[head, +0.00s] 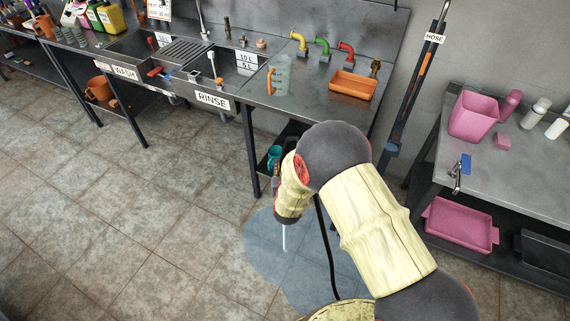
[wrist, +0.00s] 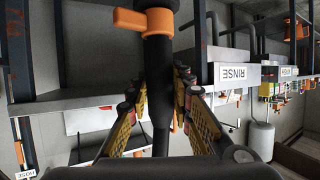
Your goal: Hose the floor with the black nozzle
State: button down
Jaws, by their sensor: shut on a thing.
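In the wrist view my gripper (wrist: 163,98) is shut on the black nozzle (wrist: 160,68), with one finger on each side of its dark barrel. An orange lever (wrist: 142,20) sits crosswise on the nozzle above the fingers. In the head view my arm hides the gripper and nozzle. A thin pale stream (head: 284,238) drops from below my arm's end to the tiled floor (head: 130,220). A darker wet patch (head: 262,262) spreads around it. A black hose (head: 329,255) hangs beside my arm.
A steel sink bench with a RINSE sign (head: 212,99) stands behind, its legs on the floor; an orange tray (head: 352,85) is on it. A HOSE post (head: 408,92) stands at its right end. A bench with pink containers (head: 473,115) is right. Floor at left is clear.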

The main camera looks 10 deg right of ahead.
jog(key=shift+s+a, duration=0.6)
jog(key=shift+s, duration=0.2)
dwell(1.1)
jog(key=shift+s+d, duration=0.65)
jog(key=shift+d, duration=0.25)
dwell(1.0)
jog(key=shift+s+d, duration=0.6)
jog(key=shift+d, duration=0.25)
dwell(0.9)
